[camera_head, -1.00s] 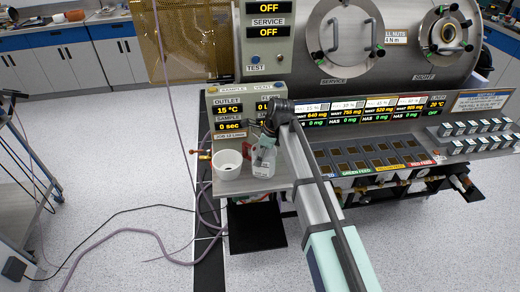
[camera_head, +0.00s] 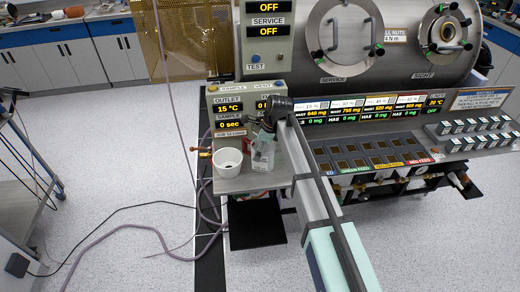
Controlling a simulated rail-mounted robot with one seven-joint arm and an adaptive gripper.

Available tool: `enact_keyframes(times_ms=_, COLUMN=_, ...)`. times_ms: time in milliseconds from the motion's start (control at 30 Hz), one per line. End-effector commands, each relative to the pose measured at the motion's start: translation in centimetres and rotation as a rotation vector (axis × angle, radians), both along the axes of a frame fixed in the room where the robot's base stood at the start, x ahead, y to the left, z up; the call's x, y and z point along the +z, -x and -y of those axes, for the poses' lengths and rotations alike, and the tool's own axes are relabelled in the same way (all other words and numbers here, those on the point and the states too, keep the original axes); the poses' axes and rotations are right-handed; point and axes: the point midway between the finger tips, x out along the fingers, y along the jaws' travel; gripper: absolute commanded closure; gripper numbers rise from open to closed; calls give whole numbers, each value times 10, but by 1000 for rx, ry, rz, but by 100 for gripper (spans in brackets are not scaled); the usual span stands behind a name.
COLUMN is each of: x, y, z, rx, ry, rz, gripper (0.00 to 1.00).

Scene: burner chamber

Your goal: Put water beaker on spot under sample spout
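A clear beaker (camera_head: 262,155) with a pale patch on its side is at the small shelf below the control panel, just right of a white cup (camera_head: 228,162). I cannot tell whether its base touches the shelf. My gripper (camera_head: 264,128) is at the beaker's upper part, its dark fingers overlapping the rim. The fingers are too small and hidden to show whether they are closed on it. The panel (camera_head: 227,110) has a SAMPLE label at its top left. The sample spout and the spot under it cannot be made out clearly.
The shelf (camera_head: 232,184) is bare along its front edge. An orange-handled valve (camera_head: 204,152) sticks out left of the cup. The feed console (camera_head: 375,152) lies to the right. A black tray (camera_head: 255,224) is below the shelf. Hoses run on the floor to the left.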

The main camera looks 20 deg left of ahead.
Motion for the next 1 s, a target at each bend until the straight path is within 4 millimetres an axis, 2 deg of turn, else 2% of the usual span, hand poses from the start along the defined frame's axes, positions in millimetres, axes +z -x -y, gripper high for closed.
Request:
enact_keyframes(times_ms=267, x=12, y=-1, z=3, rx=-1, ry=-1, rz=2, gripper=0)
enact_keyframes(times_ms=800, x=98, y=-3, z=28, rx=-1, ry=-1, rz=2, gripper=0)
enact_keyframes(times_ms=1000, x=115, y=-3, z=34, rx=0, ry=0, rz=1, gripper=0)
